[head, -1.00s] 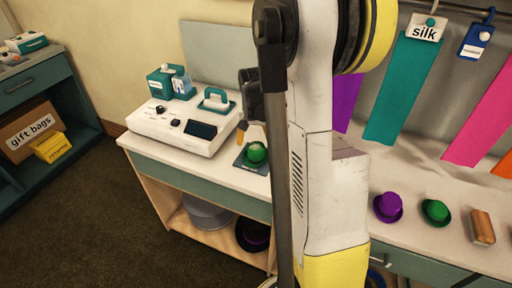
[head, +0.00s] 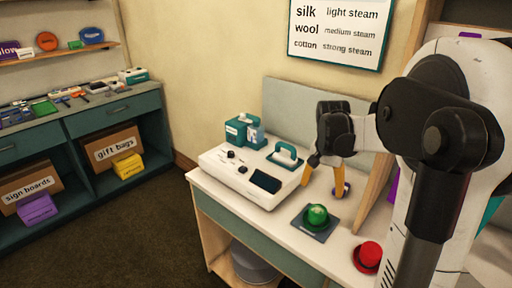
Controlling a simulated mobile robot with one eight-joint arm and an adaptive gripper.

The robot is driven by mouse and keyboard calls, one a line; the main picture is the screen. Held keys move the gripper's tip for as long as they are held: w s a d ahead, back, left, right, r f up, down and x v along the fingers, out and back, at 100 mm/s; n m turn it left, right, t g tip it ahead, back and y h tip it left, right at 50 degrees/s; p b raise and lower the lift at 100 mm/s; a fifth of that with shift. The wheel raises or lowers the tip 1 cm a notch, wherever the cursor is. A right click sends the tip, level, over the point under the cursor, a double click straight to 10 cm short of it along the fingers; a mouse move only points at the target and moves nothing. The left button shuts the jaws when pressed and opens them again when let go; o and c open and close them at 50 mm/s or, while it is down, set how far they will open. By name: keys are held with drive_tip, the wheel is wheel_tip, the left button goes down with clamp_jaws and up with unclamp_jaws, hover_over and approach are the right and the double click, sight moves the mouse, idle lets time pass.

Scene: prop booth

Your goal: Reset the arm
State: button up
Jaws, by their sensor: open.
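My gripper (head: 325,188) is in the head view at the end of my black and white arm. It points down over the white counter (head: 240,200), with its two yellow-orange fingers spread apart and nothing visible between them. A green hat (head: 317,216) sits on a dark square mat (head: 314,230) in front of the gripper.
A white steamer console (head: 237,177) with a teal handle stands left of the gripper. A red hat (head: 367,256) lies on the counter's right part, close to my arm. A steam chart (head: 338,30) hangs on the wall. Shelves with a gift bags box (head: 112,150) stand left; the floor between is clear.

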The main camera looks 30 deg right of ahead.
drive_tip(key=s+a+r+n+t, duration=0.1)
drive_tip(key=s+a+n+t, duration=0.1)
drive_tip(key=a, duration=0.7)
drive_tip(key=s+a+r+n+t, duration=0.2)
drive_tip(key=s+a+n, duration=0.3)
drive_tip(key=a, duration=0.4)
drive_tip(key=s+a+r+n+t+y, duration=0.1)
drive_tip(key=s+a+n, duration=0.3)
drive_tip(key=a, duration=0.6)
drive_tip(key=shift+r+t, duration=0.35)
drive_tip(key=shift+t, duration=0.35)
